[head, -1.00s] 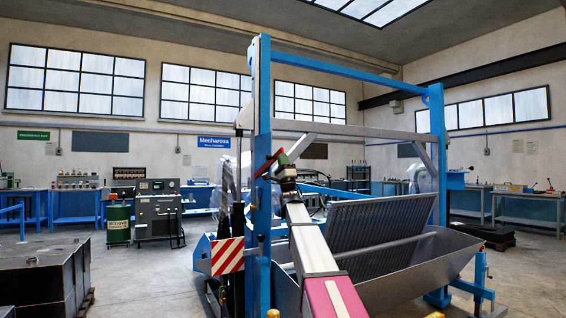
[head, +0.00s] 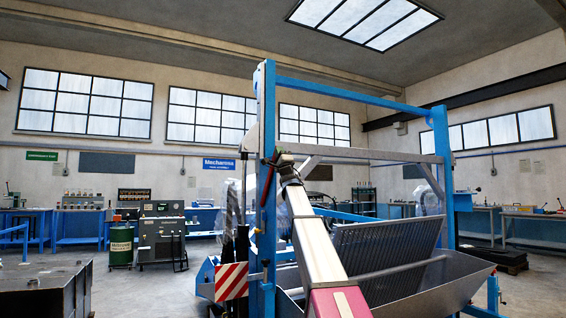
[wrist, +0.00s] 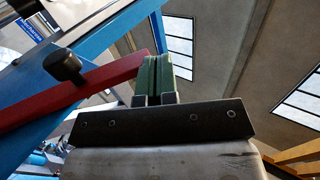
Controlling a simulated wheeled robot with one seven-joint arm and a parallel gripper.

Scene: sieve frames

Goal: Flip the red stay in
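The red stay (head: 268,176) is a thin bar at the left blue post of the frame. In the head view it stands steeply, close along the post. In the wrist view the red stay (wrist: 85,92) runs from the left edge to my fingers, with a black knob (wrist: 63,66) on it. My gripper (wrist: 157,78) has green fingers set side by side with only a thin line between them. They hold nothing, and the stay's end is at their left side; I cannot tell whether they touch.
The blue frame (head: 346,91) stands over a grey trough (head: 440,285) with a tilted sieve panel (head: 385,250). My arm reaches across the trough's left part. A red-and-white striped plate (head: 231,282) is at lower left. Blue benches stand along the back wall.

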